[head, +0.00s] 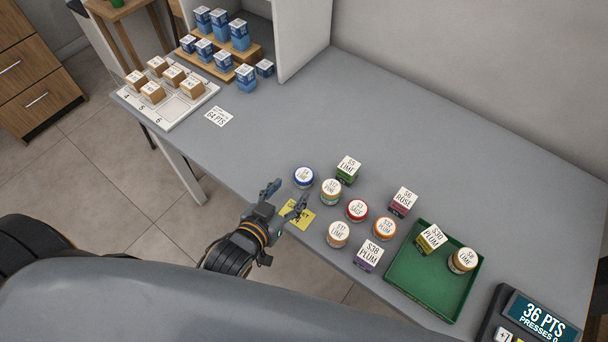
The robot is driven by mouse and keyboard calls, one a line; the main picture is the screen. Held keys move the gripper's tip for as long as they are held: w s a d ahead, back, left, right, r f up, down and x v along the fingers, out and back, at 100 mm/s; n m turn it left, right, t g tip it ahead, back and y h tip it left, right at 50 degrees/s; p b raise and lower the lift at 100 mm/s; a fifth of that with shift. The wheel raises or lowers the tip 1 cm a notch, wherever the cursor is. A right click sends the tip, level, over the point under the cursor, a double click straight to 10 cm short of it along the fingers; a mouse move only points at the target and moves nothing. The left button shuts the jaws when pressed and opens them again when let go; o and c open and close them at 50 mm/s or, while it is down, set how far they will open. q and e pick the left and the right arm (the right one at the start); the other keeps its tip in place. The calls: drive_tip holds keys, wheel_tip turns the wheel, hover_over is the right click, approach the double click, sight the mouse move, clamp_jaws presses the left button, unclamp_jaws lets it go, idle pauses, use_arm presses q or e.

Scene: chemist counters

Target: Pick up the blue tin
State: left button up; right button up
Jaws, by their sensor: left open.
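The blue tin (304,178) is a round tin with a blue rim and a white lid label. It stands upright on the grey counter, at the left end of a loose group of tins and boxes. My left gripper (284,191) is open, its two fingers apart and pointing toward the blue tin from the near left. The tin lies just beyond the fingertips; whether they touch it I cannot tell. Nothing shows between the fingers. My right gripper is not in view.
Beside the blue tin stand a tin (331,191), a green box (348,170) and a red tin (357,210). A yellow note (298,214) lies under the gripper. A green tray (419,290) and a points display (541,318) are at right. The counter's middle is clear.

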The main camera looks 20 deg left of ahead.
sight(299, 183)
use_arm(q)
drive_tip(key=p+x, duration=0.1)
drive_tip(key=x, duration=0.5)
drive_tip(key=shift+w+d+f, duration=0.15)
drive_tip(key=shift+d+f, duration=0.05)
drive_tip(key=c, duration=0.9)
